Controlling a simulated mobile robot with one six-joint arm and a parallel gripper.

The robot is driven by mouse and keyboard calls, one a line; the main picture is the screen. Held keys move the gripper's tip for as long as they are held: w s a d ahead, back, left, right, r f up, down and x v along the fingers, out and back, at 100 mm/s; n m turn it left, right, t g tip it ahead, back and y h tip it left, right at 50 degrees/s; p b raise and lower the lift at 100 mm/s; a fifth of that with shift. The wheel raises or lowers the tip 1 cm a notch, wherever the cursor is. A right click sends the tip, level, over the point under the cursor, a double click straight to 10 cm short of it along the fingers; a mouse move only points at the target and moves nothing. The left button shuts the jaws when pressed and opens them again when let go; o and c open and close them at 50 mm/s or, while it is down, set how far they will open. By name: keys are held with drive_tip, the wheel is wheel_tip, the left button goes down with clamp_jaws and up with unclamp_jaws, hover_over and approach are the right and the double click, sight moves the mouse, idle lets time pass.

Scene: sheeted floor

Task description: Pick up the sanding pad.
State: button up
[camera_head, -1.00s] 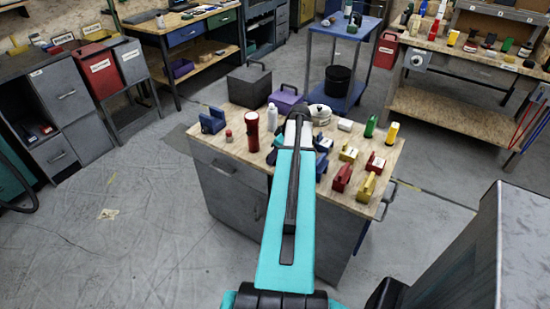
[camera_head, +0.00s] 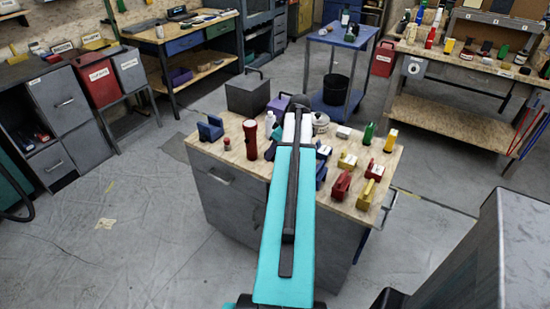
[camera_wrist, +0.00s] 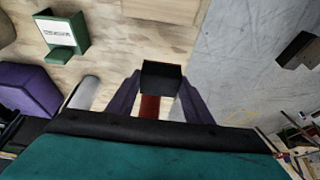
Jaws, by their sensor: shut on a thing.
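My gripper (camera_wrist: 156,100) shows in the wrist view with its two dark fingers on either side of a block with a black face and a red part, which I take for the sanding pad (camera_wrist: 161,77). The fingers are shut on it. Wooden worktop and grey floor show beyond it. In the head view my own arm covers the gripper and whatever it holds, over the wooden-topped cabinet (camera_head: 222,165).
A red torch-like cylinder (camera_head: 250,139) and a blue block (camera_head: 210,129) stand left of my arm. Red (camera_head: 341,185) and yellow (camera_head: 366,193) blocks stand right of it. A grey box (camera_head: 248,92) is at the back. Open floor lies left of the cabinet.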

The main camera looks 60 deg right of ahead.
drive_tip(key=shift+r, duration=1.8)
